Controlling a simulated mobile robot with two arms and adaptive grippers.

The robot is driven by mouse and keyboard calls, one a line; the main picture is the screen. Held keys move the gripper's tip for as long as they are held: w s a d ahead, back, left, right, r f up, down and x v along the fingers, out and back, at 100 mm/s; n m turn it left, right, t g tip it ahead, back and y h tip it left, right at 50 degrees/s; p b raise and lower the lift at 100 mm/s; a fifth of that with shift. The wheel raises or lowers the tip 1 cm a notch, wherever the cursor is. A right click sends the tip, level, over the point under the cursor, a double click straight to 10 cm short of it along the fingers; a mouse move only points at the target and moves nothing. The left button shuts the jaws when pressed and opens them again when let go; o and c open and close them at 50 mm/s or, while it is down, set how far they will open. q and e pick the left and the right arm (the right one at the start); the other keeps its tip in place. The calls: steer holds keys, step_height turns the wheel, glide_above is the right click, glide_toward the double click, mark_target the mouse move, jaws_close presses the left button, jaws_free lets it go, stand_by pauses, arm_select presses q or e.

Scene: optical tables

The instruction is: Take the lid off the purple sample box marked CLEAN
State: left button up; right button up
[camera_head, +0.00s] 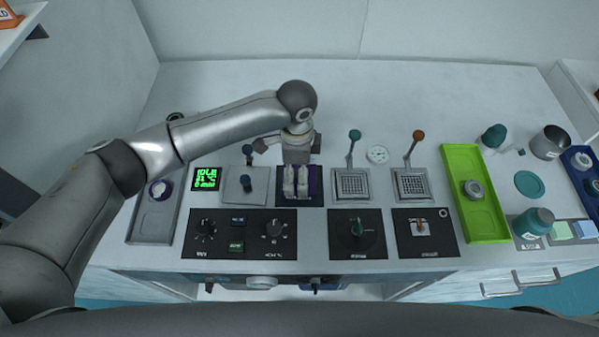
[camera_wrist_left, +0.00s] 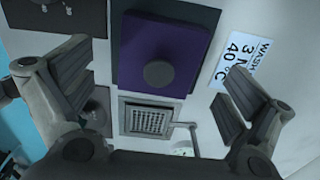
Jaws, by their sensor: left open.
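The purple box (camera_head: 319,184) shows in the head view only as purple edges around my left gripper (camera_head: 296,185), which points down over it and hides most of it. In the left wrist view the box top (camera_wrist_left: 137,45) is a purple square with a round dark knob (camera_wrist_left: 158,73). My left gripper (camera_wrist_left: 158,92) is open there, its fingers wide apart to either side, with nothing between them. The knob lies between the fingers' lines, seemingly below them. I cannot read a CLEAN mark on the box. My right gripper is not in view.
A grey plate with a blue-knobbed lever (camera_head: 246,183) and a green-lit display (camera_head: 205,178) lie left of the box. Lever-and-grid units (camera_head: 352,187) stand right. Dial panels (camera_head: 238,235) lie in front. A green tray (camera_head: 473,160) is farther right. The table's back is clear.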

arm_select(q)
steer(key=shift+f, duration=0.8)
steer(key=shift+s, duration=0.1)
steer(key=c, duration=2.2)
